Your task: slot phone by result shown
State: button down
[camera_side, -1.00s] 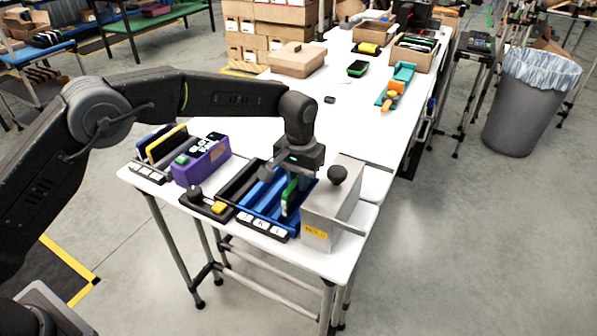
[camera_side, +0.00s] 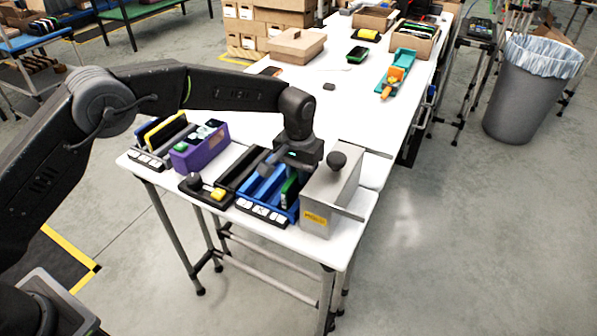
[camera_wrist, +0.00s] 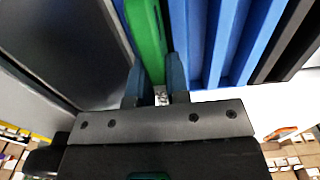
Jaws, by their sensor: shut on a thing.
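My gripper (camera_side: 292,172) is shut on a green phone (camera_side: 290,190) at the right end of the blue slotted rack (camera_side: 262,186). The phone stands on edge, with its lower part hidden by the rack. In the wrist view, the two fingers (camera_wrist: 157,84) sit on either side of the green phone (camera_wrist: 147,38), and the rack's blue dividers (camera_wrist: 232,42) lie to the right. White label tiles (camera_side: 261,211) line the rack's front. I cannot tell whether the phone touches the slot floor.
A grey metal box (camera_side: 330,195) with a black knob stands close to the right of the rack. To the left are a black device with a yellow button (camera_side: 218,194), a purple bin (camera_side: 200,150) and another rack (camera_side: 148,160).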

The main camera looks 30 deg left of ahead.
jog(key=shift+f, duration=0.3)
dwell(0.5)
dwell(0.3)
jog(key=c, duration=1)
grip_release()
jog(key=shift+c, duration=0.2)
notch_tip(320, 180, up, 14)
notch_tip(320, 180, up, 7)
